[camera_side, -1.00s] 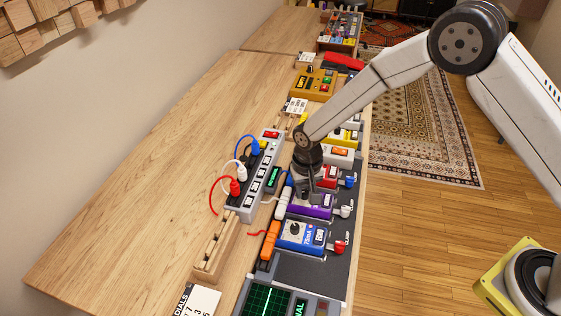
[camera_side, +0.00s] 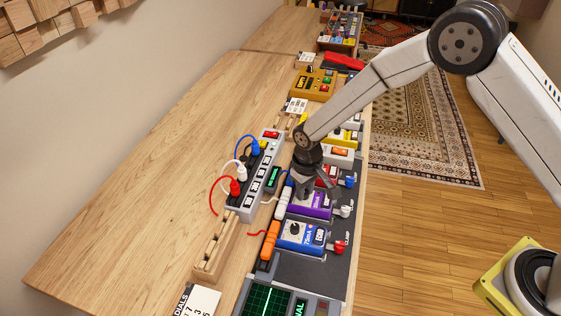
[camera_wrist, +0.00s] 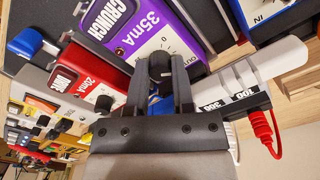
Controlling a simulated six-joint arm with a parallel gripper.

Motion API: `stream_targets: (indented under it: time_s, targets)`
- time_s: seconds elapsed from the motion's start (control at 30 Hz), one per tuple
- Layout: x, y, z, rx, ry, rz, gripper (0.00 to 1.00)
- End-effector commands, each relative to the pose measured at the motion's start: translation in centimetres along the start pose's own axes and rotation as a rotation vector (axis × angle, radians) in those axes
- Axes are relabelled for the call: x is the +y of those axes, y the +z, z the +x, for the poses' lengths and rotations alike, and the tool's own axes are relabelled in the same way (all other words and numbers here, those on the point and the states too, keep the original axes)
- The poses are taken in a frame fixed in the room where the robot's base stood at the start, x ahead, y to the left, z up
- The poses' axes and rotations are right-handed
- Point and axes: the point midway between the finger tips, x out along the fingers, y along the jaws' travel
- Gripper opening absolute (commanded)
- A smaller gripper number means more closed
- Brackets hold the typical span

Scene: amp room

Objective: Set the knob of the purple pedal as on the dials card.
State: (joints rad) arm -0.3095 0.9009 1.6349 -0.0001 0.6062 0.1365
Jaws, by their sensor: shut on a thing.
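The purple pedal (camera_side: 308,209) lies on the dark board between the red and blue pedals. In the wrist view the purple pedal (camera_wrist: 150,28) shows the words CRUNCH and 35mA, with part of a number scale. My gripper (camera_side: 312,192) is over its upper part, fingers pointing down. In the wrist view my gripper (camera_wrist: 161,75) is shut on the black knob (camera_wrist: 160,64), which sits between the two fingers. The knob's pointer is hard to make out.
The blue pedal (camera_side: 302,237) and red pedal (camera_wrist: 88,75) flank the purple one. A power strip (camera_side: 255,177) with red, white and blue plugs stands to the left. The wooden table (camera_side: 140,190) is clear at left.

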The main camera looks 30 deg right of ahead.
Motion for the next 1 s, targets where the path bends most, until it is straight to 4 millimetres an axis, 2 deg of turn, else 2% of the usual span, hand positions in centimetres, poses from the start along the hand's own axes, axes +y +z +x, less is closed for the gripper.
stream_targets:
  time_s: [0.13,0.17,0.2,0.67,1.0]
  targets:
    - [0.0,-0.1,-0.1,0.003,-0.001,0.001,0.0]
    - [0.0,-0.1,-0.1,0.003,-0.001,0.001,0.36]
    - [0.0,-0.1,-0.1,0.003,-0.001,0.001,0.45]
    - [0.0,-0.1,-0.5,0.002,0.0,0.002,0.45]
    - [0.0,-0.1,-3.7,0.004,-0.001,0.002,0.45]
